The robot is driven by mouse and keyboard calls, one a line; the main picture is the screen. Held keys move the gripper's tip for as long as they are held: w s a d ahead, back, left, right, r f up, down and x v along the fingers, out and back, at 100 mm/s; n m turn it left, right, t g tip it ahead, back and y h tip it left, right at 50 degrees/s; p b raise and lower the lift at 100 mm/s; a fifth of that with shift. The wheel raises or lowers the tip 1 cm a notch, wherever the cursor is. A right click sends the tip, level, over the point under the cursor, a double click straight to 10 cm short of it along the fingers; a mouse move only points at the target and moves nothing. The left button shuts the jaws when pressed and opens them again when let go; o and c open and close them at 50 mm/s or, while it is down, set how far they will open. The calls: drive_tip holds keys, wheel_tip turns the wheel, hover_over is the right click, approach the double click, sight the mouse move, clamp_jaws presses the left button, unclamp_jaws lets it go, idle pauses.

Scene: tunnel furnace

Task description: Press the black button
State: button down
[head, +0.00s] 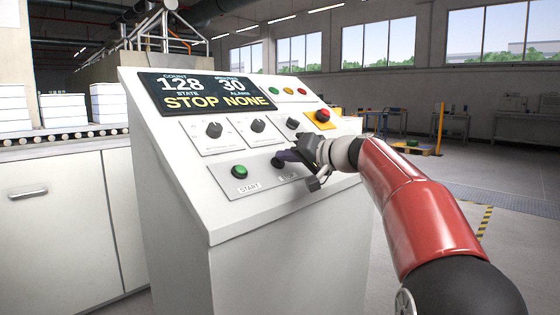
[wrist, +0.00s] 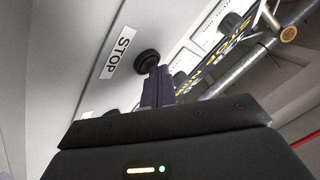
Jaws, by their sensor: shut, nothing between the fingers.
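The black button (head: 277,162) sits on the sloped grey panel, right of the green START button (head: 239,172). In the wrist view the black button (wrist: 146,60) is a round dark knob beside a STOP label (wrist: 118,54). My gripper (head: 284,156) is shut and empty, its fingertips right at the black button. In the wrist view my gripper's fingertips (wrist: 159,70) overlap the button's lower right edge. I cannot tell whether they touch it. My gripper partly hides the button and its label in the head view.
The console display (head: 205,92) reads STOP and NONE. Black knobs (head: 214,130), a red emergency button (head: 323,115) on yellow, and three small lamps (head: 288,90) are on the same console. A roller conveyor (head: 60,137) with white boxes lies left. Open floor lies right.

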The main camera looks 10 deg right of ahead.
drive_tip(key=shift+s+d+r, duration=0.3)
drive_tip(key=shift+s+r, duration=0.1)
drive_tip(key=shift+r, duration=0.35)
drive_tip(key=r, duration=0.1)
drive_tip(key=s+d+r+p, duration=0.1)
drive_tip(key=s+r+p, duration=0.1)
drive_tip(key=r, duration=0.1)
drive_tip(key=shift+s+d, duration=0.2)
drive_tip(key=shift+d, duration=0.15)
idle(0.5)
drive_tip(key=s+a+f+g+h, duration=0.2)
drive_tip(key=s+a+f+h, duration=0.1)
drive_tip(key=s+f, duration=0.55)
drive_tip(key=s+a+f+g+h, duration=0.2)
drive_tip(key=s+a+f, duration=0.1)
drive_tip(key=s+f, duration=0.5)
drive_tip(key=s+d+f+g+h, duration=0.1)
drive_tip(key=s+d+f+h, duration=0.1)
drive_tip(key=s+f, duration=0.6)
drive_tip(key=s+d+f+g+h, duration=0.1)
drive_tip(key=s+d+f+h, duration=0.1)
drive_tip(key=s+f, duration=0.6)
drive_tip(key=s+h, duration=0.1)
drive_tip(key=s, duration=0.2)
drive_tip(key=shift+s+d+f+g, duration=0.25)
drive_tip(key=shift+s+d+g, duration=0.05)
drive_tip(key=shift+d+g, duration=0.1)
